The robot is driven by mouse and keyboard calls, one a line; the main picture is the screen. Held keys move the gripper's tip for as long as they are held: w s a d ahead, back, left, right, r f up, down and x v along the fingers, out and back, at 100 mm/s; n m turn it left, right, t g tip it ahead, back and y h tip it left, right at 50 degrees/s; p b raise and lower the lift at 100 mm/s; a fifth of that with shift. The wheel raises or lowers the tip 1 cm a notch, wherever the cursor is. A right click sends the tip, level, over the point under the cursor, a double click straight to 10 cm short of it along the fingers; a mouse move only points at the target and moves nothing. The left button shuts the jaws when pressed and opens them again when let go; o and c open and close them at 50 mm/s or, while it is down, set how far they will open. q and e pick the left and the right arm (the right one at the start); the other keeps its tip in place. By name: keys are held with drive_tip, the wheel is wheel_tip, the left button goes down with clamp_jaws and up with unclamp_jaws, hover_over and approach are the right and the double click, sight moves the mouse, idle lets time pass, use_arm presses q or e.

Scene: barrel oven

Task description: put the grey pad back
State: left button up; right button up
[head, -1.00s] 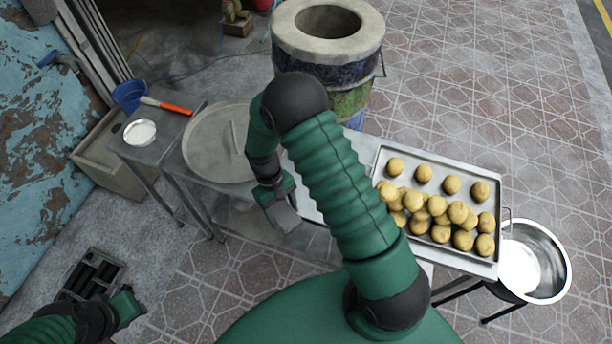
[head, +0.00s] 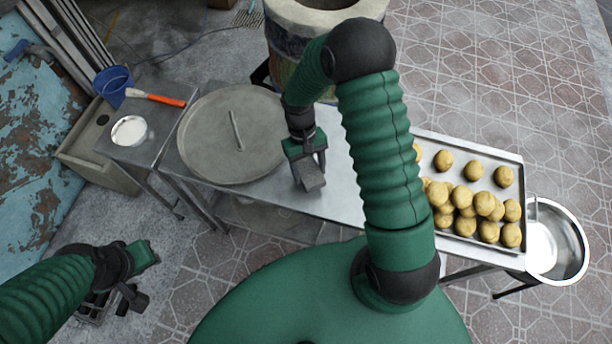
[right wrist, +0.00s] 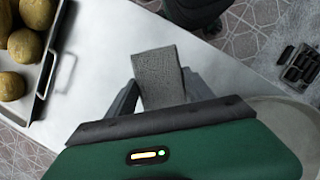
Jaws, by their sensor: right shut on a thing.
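The grey pad (head: 312,180) is a small flat piece held in my right gripper (head: 307,163). It hangs over the bare metal table (head: 335,195), between the round lid and the tray. The right wrist view shows the pad (right wrist: 160,75) between the two fingers of the right gripper (right wrist: 155,97), sticking out beyond them over the table top. I cannot tell whether the pad touches the table. My left gripper (head: 143,275) is at the lower left, low over the floor and away from the table. Its finger gap is unclear.
A large round lid (head: 205,150) with a bar handle lies left of the pad. A tray (head: 512,166) of potato-like balls stands right, beside a metal bowl (head: 580,240). The barrel oven (head: 285,60) is behind. A white-filled bowl (head: 130,130) and an orange-handled brush (head: 160,98) are left.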

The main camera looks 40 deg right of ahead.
sight(310, 172)
drive_tip(key=shift+s+a+f, duration=0.1)
drive_tip(key=shift+s+a, duration=0.15)
drive_tip(key=x, duration=0.2)
drive_tip(key=shift+d+f, duration=0.25)
drive_tip(key=shift+f, duration=0.15)
drive_tip(key=shift+w+f, duration=0.1)
drive_tip(key=shift+f, duration=0.25)
drive_tip(key=shift+w+a+f, duration=0.1)
drive_tip(key=shift+w+a, duration=0.05)
drive_tip(key=shift+a, duration=0.25)
drive_tip(key=o, duration=1.2)
drive_tip(key=shift+o, duration=0.6)
drive_tip(key=shift+d, duration=0.25)
drive_tip(key=shift+a, duration=0.15)
